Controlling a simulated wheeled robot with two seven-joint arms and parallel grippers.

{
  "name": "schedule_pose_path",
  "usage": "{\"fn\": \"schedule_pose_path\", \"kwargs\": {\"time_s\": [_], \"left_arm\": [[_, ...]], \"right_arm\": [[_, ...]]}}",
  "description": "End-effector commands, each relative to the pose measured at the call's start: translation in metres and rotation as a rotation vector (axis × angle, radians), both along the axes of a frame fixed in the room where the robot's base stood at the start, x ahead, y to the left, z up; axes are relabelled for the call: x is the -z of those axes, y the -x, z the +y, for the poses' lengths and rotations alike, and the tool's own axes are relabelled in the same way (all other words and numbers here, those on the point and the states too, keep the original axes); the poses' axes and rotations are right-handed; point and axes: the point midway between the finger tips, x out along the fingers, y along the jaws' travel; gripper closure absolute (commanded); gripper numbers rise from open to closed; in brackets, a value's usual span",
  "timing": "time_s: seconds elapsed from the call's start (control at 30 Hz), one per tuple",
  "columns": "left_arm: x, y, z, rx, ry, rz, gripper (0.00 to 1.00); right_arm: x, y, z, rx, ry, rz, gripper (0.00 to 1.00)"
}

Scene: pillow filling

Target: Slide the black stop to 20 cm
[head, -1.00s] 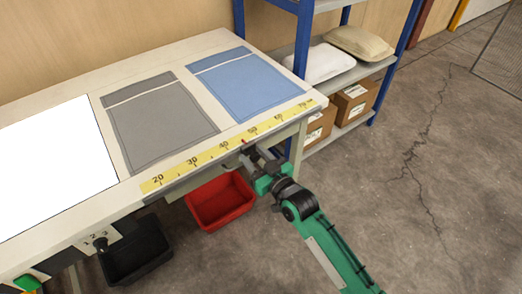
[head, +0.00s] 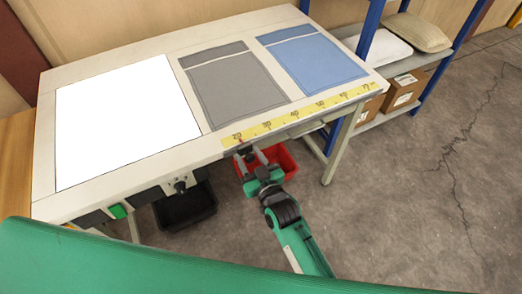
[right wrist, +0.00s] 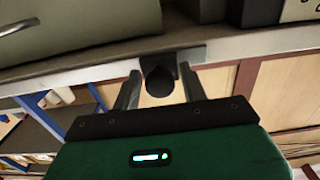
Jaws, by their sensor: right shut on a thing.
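The yellow scale strip (head: 301,113) runs along the table's front edge, with 20 at its left end and higher numbers to the right. The black stop (right wrist: 158,78) shows in the right wrist view as a dark round knob under the table edge, between my fingers. My right gripper (head: 249,157) is shut on the stop, just below the scale's left end, and hides most of it in the head view. A small red pointer shows on the strip beside the 20 mark. It also shows my right gripper in the right wrist view (right wrist: 159,88). My left gripper is not in view.
The white table (head: 105,194) has a white panel, a grey cover (head: 233,87) and a blue cover (head: 312,70) on it. A red bin (head: 283,158) and a black bin (head: 187,208) sit below. A blue-framed shelf stands at the right.

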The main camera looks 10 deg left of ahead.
Motion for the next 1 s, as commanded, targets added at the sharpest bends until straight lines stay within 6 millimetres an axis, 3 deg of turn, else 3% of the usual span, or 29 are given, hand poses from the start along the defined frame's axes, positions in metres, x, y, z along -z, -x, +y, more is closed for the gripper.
{"fn": "schedule_pose_path", "kwargs": {"time_s": [0.47,0.5,0.8,1.0], "left_arm": [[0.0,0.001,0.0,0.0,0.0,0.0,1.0],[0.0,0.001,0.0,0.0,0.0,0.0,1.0],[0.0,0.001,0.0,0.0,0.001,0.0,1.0],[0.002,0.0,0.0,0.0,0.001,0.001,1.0]], "right_arm": [[0.001,0.006,0.008,-0.004,-0.003,0.002,0.98],[0.001,0.006,0.008,-0.004,-0.003,0.003,0.51],[0.001,0.007,0.006,-0.003,-0.001,0.003,0.51],[0.002,0.026,-0.009,-0.002,0.0,0.003,0.51]]}}
